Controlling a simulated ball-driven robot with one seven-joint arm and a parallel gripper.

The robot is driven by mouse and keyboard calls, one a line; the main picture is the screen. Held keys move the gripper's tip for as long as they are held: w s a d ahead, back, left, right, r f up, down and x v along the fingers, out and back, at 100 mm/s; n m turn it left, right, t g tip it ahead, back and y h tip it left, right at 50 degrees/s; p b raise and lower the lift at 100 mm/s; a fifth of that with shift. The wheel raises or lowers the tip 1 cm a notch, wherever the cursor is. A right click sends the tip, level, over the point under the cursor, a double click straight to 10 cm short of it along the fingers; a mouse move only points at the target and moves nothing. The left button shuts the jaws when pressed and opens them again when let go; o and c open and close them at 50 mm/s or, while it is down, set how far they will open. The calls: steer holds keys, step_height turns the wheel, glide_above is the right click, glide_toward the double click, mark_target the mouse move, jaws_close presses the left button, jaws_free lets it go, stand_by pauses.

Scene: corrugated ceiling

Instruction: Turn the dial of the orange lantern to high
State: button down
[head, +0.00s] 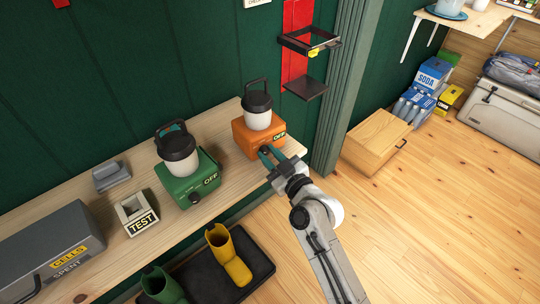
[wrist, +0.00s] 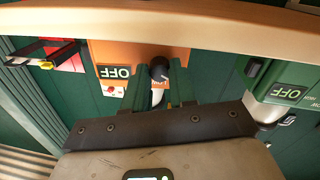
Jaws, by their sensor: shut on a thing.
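The orange lantern (head: 246,138) stands upright on the wooden shelf, with a white and black top and a raised handle. Its front label reads OFF in the head view and upside down in the wrist view (wrist: 114,72). Its dial (wrist: 159,68), a black knob with a pale mark, shows between my fingertips in the wrist view. My gripper (head: 268,153) reaches the lantern's front from below right, its teal fingers shut on the dial. In the head view the fingers hide the dial. Small markings beside the dial are partly covered and unreadable.
A green lantern (head: 187,185), also labelled OFF, stands to the left on the shelf (head: 110,240). Further left are a TEST block (head: 137,212) and a grey spent-cells box (head: 50,255).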

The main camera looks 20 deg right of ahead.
steer(key=m, duration=0.3)
steer(key=shift+m, duration=0.4)
steer(key=m, duration=0.3)
steer(key=shift+m, duration=0.3)
steer(key=m, duration=0.3)
steer(key=shift+m, duration=0.3)
steer(key=m+p, duration=0.1)
steer(key=m, duration=0.2)
steer(key=shift+m, duration=0.4)
steer(key=m+p, duration=0.2)
steer(key=m, duration=0.2)
steer(key=m+p, duration=0.1)
steer(key=m, duration=0.3)
steer(key=shift+d+m, duration=0.1)
steer(key=shift+m, duration=0.2)
steer(key=shift+f+m, duration=0.1)
steer(key=shift+m, duration=0.2)
